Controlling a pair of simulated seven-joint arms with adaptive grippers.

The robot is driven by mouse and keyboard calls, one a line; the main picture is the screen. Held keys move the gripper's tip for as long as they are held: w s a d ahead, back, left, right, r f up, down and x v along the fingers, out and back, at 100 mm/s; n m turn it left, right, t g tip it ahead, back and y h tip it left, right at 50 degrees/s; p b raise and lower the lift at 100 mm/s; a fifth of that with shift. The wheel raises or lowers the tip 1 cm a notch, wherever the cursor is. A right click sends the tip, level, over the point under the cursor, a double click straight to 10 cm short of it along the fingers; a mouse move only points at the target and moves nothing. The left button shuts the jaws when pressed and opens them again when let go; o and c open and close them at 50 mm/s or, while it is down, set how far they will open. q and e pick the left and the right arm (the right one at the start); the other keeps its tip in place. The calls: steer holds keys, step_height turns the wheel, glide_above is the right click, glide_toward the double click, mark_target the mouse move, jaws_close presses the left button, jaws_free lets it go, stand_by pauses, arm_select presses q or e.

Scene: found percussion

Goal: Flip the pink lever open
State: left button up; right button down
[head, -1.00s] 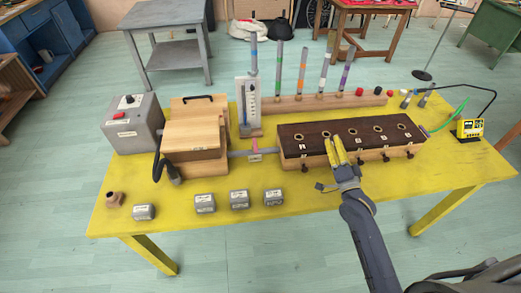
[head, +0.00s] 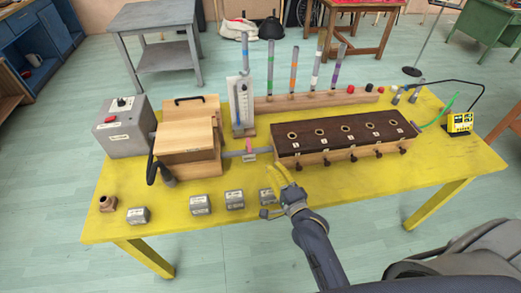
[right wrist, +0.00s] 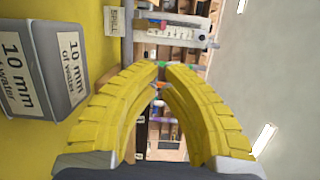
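The pink lever (head: 249,145) stands small and upright on the grey pipe (head: 234,154) between the wooden bellows box and the dark-topped wind chest. A small white label (head: 249,157) sits just below it and shows in the right wrist view (right wrist: 114,20), where it seems to read SPILL. My right gripper (head: 274,172) is in front of the lever and a little to its right, apart from it. In the right wrist view its yellow fingers (right wrist: 161,70) bow together at the tips with nothing between them. My left gripper is not in view.
Several grey weights line the front edge, one (head: 235,200) close left of my right gripper. The bellows box (head: 187,140) is left of the lever, the wind chest (head: 340,155) right. A white gauge (head: 243,103) stands behind. The table's right front (head: 410,190) is clear.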

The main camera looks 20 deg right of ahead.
mark_target(249, 148)
steer(key=shift+w, duration=0.1)
steer(key=w+a, duration=0.1)
steer(key=w, duration=0.8)
steer(key=shift+w+a, duration=0.15)
steer(key=shift+w, duration=0.2)
